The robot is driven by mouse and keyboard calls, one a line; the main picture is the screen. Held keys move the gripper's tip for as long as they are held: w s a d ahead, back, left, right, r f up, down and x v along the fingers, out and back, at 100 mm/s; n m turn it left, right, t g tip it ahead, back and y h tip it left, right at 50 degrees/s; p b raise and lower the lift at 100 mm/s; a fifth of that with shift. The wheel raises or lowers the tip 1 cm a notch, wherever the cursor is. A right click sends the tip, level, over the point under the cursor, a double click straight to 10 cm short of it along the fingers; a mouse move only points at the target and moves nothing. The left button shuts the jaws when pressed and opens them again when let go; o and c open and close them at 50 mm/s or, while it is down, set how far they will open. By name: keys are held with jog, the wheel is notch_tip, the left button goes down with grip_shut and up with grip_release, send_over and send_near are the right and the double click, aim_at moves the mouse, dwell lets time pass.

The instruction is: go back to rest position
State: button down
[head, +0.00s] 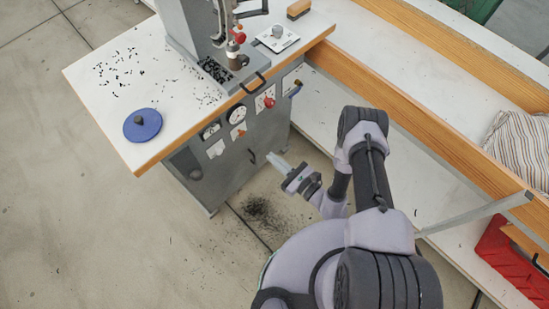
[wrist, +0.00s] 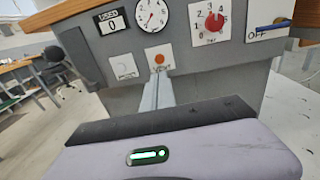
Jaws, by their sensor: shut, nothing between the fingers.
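My gripper (head: 276,162) is in front of the grey cabinet of the eyelet press in the head view, below its panel. Its fingers are closed and empty; they also show in the wrist view (wrist: 157,92), pointing toward the panel near an orange button (wrist: 159,58). I cannot tell whether the fingertips touch the cabinet. The eyelet press (head: 185,30) stands on a white table (head: 90,75) with a wooden edge. The panel carries dials, a red knob (wrist: 214,21) and a blue-handled switch (wrist: 271,27).
A blue disc with a dark knob (head: 142,125) lies on the table's left corner. Black bits are scattered on the table and floor. A long white bench (head: 400,130) with wooden edges runs along the right, with striped cloth (head: 522,145) and a red crate (head: 505,262). The floor at left is clear.

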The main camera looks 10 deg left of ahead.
jog(key=w+a+r+n+g+y, duration=0.15)
jog(key=r+n+g, duration=0.25)
jog(key=r, duration=0.6)
jog(key=w+a+r+n+g+y, duration=0.1)
jog(key=a+r+n+g+y, duration=0.3)
jog(key=r, duration=0.6)
jog(key=s+d+r+n+g+h, duration=0.1)
jog(key=s+r+n+g+h, duration=0.1)
jog(key=s+r+n+g, duration=0.3)
jog(key=s+d+r+n+g+h, duration=0.1)
jog(key=r+n+h, duration=0.2)
jog(key=r, duration=0.4)
jog(key=s+d+r+n+t+h, duration=0.2)
jog(key=s+d+r+t+h, duration=0.2)
jog(key=d, duration=0.5)
jog(key=s+d+r+n+t+h, duration=0.3)
jog(key=s+d+r+t+h, duration=0.1)
jog(key=s+d+r+h, duration=0.3)
jog(key=shift+d+r+t+h, duration=0.4)
jog(key=shift+d+r+h, duration=0.4)
jog(key=shift+d, duration=0.1)
jog(key=shift+a, duration=0.15)
